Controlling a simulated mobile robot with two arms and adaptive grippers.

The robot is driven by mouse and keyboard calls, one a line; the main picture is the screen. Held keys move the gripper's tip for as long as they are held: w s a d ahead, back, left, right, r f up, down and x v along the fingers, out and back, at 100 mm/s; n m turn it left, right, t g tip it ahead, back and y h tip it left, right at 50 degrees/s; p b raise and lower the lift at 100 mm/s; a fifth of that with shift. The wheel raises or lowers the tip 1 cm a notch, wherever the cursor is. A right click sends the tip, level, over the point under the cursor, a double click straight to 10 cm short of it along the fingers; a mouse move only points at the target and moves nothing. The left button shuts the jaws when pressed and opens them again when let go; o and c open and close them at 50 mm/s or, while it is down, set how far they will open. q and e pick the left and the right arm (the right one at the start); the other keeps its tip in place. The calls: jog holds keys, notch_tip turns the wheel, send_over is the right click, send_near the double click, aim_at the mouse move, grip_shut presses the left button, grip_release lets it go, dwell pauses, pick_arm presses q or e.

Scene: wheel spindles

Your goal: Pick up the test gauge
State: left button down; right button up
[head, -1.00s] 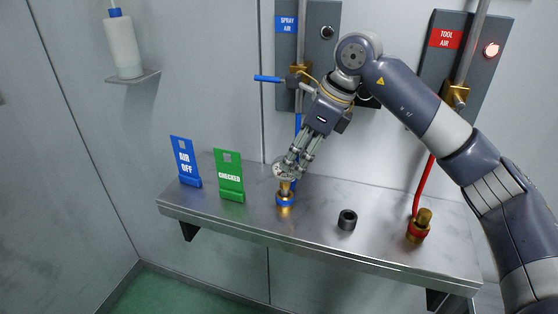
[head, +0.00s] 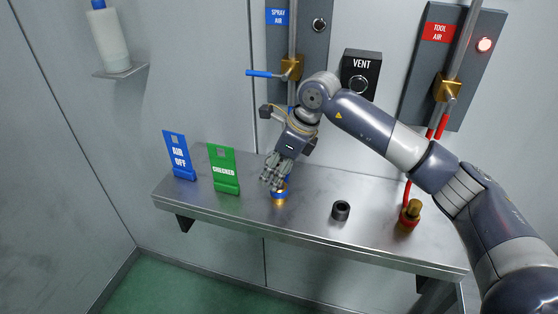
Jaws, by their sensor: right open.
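My right gripper (head: 273,182) is open and points down at the shelf, its fingers right over a brass fitting with a blue collar (head: 280,197). The test gauge, a small round dial on top of this fitting, is now almost wholly covered by the fingers. I cannot tell whether the fingers touch it. The fitting stands upright on the metal shelf. My left gripper is not in view.
A blue AIR OFF sign (head: 179,156) and a green CHECKED sign (head: 223,170) stand left of the gripper on the metal shelf (head: 310,226). A dark ring (head: 341,211) and a red-collared brass fitting (head: 409,216) stand to the right. The wall holds valve panels and a VENT box (head: 360,73).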

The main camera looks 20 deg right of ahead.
jog(key=shift+w+a+f, duration=0.15)
jog(key=shift+a+f, duration=0.1)
jog(key=shift+f, duration=0.4)
jog(key=shift+r, duration=0.1)
grip_shut()
